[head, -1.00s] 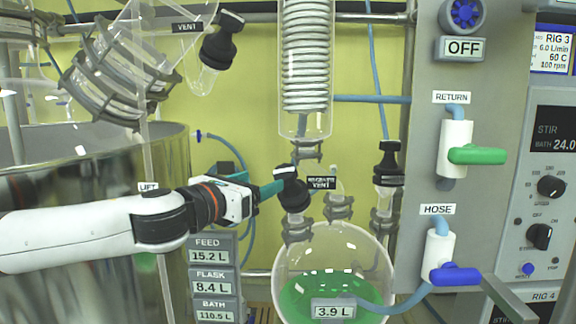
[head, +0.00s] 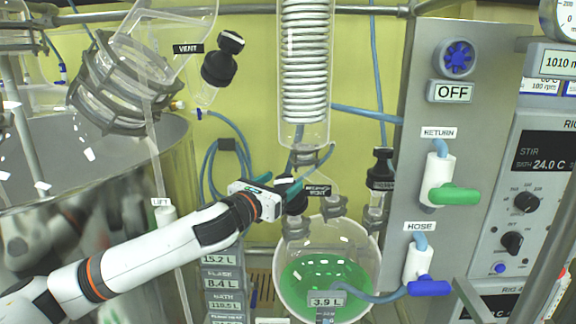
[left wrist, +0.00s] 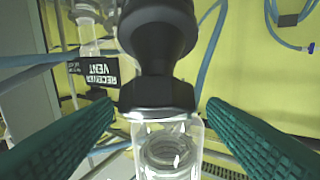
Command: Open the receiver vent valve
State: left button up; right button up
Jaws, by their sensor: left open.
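The receiver vent valve (left wrist: 157,60) is a black knob with a narrow waist, on a clear glass neck (left wrist: 168,150). Its tag reads RECEIVER VENT (left wrist: 98,70). In the head view the valve (head: 296,205) stands above the round receiver flask, partly hidden by my left gripper (head: 287,187). In the left wrist view my left gripper (left wrist: 157,118) is open, with one green ridged finger on each side of the valve's lower black collar. Gaps show between the fingers and the collar. My right gripper is not in view.
The receiver flask (head: 345,245) holds green liquid. A condenser coil (head: 304,75) hangs above. Another black-capped neck (head: 380,170) stands to the right. A grey panel with a green return handle (head: 454,195) and blue hose handle (head: 429,288) is further right. Blue hoses hang behind.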

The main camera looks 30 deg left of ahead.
aim_at(283, 183)
pick_arm(q)
jog(key=shift+w+d+p, duration=0.1)
jog(key=shift+w+p, duration=0.3)
jog(key=shift+w, duration=1.4)
jog(key=shift+c, duration=0.6)
jog(key=c, duration=0.9)
